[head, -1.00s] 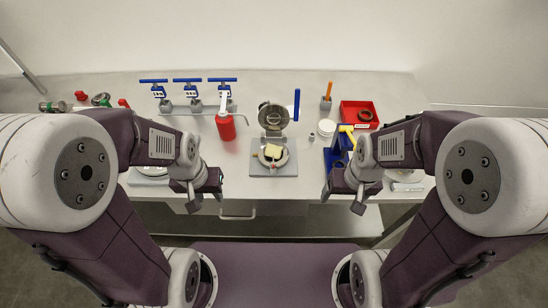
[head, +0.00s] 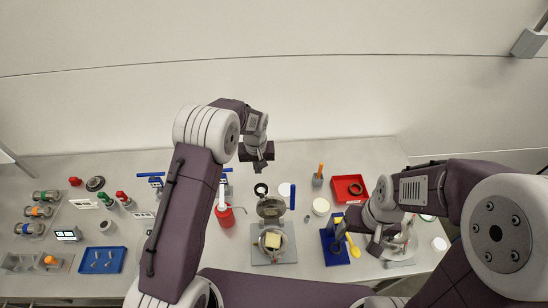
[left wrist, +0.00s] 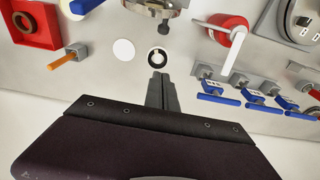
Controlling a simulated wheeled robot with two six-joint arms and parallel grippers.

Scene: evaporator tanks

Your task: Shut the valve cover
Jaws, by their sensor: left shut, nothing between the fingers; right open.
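The valve (head: 273,258) stands on a grey plate near the middle of the bench. Its round metal cover (head: 270,208) is open, raised at the back of the round body, and a pale yellow block (head: 273,241) shows inside. A blue handle (head: 293,196) stands right of the cover. My left gripper (head: 257,166) is shut and empty, above and behind the cover. In the left wrist view its closed fingers (left wrist: 162,92) point toward a black ring, with part of the valve (left wrist: 155,6) at the top edge. My right gripper (head: 377,243) is open, right of the valve.
A black ring (head: 261,190) and white discs lie behind. A red tray (head: 349,188) is at back right. My left arm hides part of the blue-handled valves.

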